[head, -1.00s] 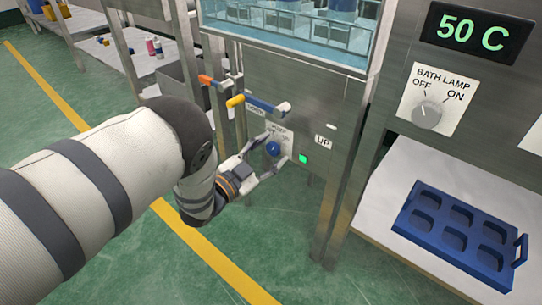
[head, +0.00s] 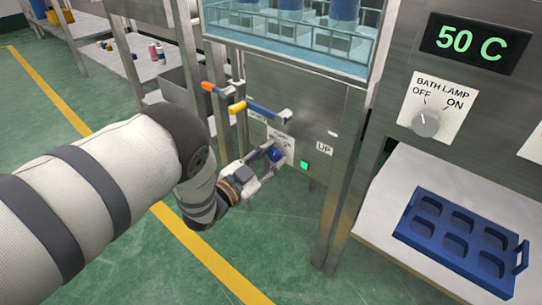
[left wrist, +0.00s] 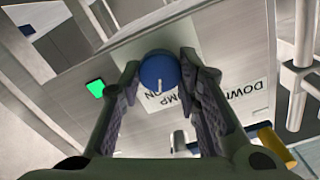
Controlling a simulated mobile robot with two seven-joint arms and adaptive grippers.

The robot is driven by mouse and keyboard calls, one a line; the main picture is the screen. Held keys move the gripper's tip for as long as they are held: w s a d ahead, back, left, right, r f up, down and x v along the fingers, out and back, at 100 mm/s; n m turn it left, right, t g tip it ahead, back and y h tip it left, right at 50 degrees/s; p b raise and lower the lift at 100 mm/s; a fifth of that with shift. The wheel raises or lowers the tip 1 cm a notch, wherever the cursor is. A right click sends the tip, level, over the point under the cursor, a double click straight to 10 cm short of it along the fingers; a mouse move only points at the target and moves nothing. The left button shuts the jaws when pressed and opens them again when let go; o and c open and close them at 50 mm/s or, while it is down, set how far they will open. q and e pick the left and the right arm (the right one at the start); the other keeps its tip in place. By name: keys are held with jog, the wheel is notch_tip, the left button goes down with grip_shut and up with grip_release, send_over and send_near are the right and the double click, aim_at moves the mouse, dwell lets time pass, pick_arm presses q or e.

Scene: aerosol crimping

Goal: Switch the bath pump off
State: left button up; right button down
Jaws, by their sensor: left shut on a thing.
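The pump switch is a round blue knob (head: 275,155) on a white label plate on the front panel of the steel bath stand. It also shows in the left wrist view (left wrist: 159,72), with a white pointer mark toward the bottom of that picture. My left gripper (head: 272,158) is at the panel with its fingers on both sides of the knob, shut on it. In the left wrist view the fingers (left wrist: 160,82) flank the knob. The label beside it reads partly "PUMP" and "ON"; the fingers hide some of it. My right gripper is not in view.
The bath lamp knob (head: 426,123) and a blue tray (head: 459,235) are at the right.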

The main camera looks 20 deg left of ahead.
pick_arm(q)
jog(key=n+p, duration=0.1)
jog(key=n, duration=0.4)
jog(key=shift+a, duration=0.15)
jog(key=n, duration=0.5)
jog(key=shift+p, duration=0.4)
jog(key=shift+f+n, duration=0.1)
jog(key=shift+n, duration=0.3)
jog(key=o, duration=1.1)
jog(key=shift+o, duration=0.2)
jog(key=v, duration=1.2)
